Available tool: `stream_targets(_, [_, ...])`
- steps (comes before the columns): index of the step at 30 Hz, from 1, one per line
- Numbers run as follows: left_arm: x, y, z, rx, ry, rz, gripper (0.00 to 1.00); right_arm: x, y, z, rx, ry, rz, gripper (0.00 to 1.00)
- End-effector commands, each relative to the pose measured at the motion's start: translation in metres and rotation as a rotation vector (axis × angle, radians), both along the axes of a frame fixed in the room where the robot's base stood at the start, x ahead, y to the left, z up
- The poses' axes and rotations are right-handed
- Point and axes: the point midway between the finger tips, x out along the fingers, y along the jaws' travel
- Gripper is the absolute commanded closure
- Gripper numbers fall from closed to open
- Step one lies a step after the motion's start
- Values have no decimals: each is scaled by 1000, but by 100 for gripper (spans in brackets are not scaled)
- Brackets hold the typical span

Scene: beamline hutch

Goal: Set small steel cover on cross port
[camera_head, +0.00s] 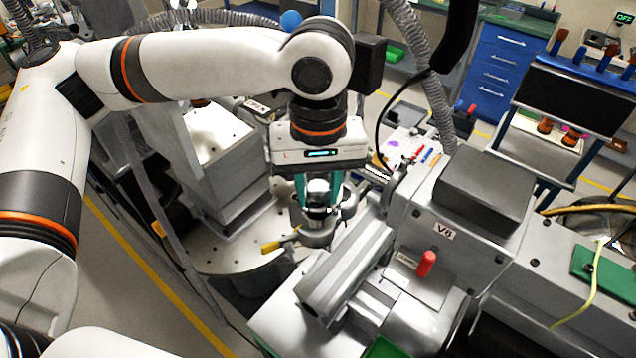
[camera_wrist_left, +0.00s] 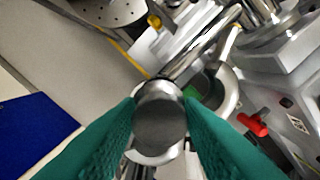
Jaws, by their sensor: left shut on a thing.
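My left gripper (camera_head: 318,198) hangs down from its wrist, with teal fingers shut on the small steel cover (camera_head: 317,190). In the left wrist view, the cover's round grey knob (camera_wrist_left: 160,122) sits between the two fingertips. A pale disc edge shows under it. In the head view the cover is over the steel ring fittings of the cross port (camera_head: 318,234). Whether it touches the port or is slightly above cannot be told. The fingers hide part of the cover and port. My right gripper is not in view.
A round perforated metal plate (camera_head: 238,242) lies below the port. A grey housing marked V6 (camera_head: 470,215) with a red knob (camera_head: 426,262) stands close on the right. A corrugated hose (camera_head: 428,75) hangs behind. A blue drawer cabinet (camera_head: 503,62) is farther back.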

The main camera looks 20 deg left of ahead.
Motion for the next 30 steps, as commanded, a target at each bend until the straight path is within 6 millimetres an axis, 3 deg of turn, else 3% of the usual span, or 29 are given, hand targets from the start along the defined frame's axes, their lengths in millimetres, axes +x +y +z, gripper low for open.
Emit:
stream_targets(11, [0, 0, -3, 0, 0, 0, 92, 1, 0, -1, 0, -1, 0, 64])
stream_targets(12, [0, 0, -3, 0, 0, 0, 64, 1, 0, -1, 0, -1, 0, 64])
stream_targets(17, [0, 0, -3, 0, 0, 0, 40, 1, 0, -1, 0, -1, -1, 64])
stream_targets(26, [0, 0, -1, -1, 0, 1, 40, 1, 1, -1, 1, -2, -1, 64])
stream_targets(30, [1, 0, 12, -1, -4, 2, 40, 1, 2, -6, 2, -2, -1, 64])
